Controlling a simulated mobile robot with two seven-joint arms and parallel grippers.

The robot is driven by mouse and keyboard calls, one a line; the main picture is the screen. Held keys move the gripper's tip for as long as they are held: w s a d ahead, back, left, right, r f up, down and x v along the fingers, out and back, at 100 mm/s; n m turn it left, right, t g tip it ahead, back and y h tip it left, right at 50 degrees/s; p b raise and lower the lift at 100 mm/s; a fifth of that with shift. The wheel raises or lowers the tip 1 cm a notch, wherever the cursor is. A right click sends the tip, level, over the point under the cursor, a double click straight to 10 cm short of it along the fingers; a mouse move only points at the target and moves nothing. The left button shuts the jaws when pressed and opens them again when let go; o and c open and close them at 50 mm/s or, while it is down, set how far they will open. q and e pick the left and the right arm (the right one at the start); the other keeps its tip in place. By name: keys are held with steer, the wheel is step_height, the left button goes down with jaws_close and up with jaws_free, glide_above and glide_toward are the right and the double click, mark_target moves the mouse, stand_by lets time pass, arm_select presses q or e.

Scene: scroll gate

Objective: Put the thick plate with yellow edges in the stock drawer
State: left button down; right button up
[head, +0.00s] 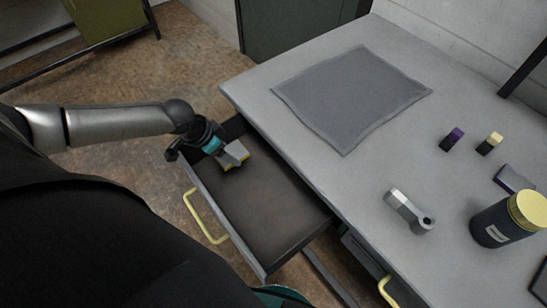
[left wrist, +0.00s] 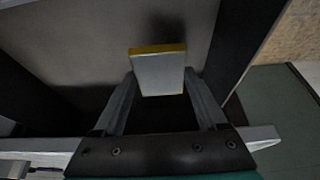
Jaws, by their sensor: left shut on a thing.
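The thick plate with yellow edges (left wrist: 158,72) is between the fingers of my left gripper (left wrist: 160,90), which is shut on it. In the left wrist view its pale face and a yellow edge show. In the head view the plate (head: 236,160) shows in part beside my left gripper (head: 233,153), inside the far end of the open drawer (head: 265,205). The drawer is pulled out from the desk and looks otherwise empty. I cannot tell whether the plate touches the drawer floor. My right gripper is in neither view.
The yellow drawer handle (head: 205,217) is on the drawer front. On the desk (head: 350,185) are a grey mat (head: 350,95), a grey tool-like part (head: 409,210), a dark jar with yellow lid (head: 505,220) and small dark blocks (head: 453,139). A second handle (head: 387,291) sits lower right.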

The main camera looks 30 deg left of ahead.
arm_select(q)
steer(key=b, duration=0.1)
glide_toward(276, 179)
steer(key=f, duration=0.1)
steer(key=w+a+f, duration=0.1)
steer(key=a+f, duration=0.1)
steer(key=shift+w+f, duration=0.1)
steer(key=shift+w, duration=0.15)
steer(key=shift+w+d+f+b, duration=0.2)
steer(key=shift+d+f+b, duration=0.15)
steer(key=shift+d+f, duration=0.35)
steer(key=shift+w+d+f+b, duration=0.15)
steer(key=shift+d+f+b, duration=0.25)
steer(key=shift+d, duration=0.4)
steer(key=shift+f, duration=0.1)
jaws_free()
steer(key=shift+s+f, duration=0.1)
steer(key=p+v, duration=0.4)
steer(key=v, duration=0.8)
steer(key=shift+p, duration=0.3)
steer(key=shift+a, duration=0.1)
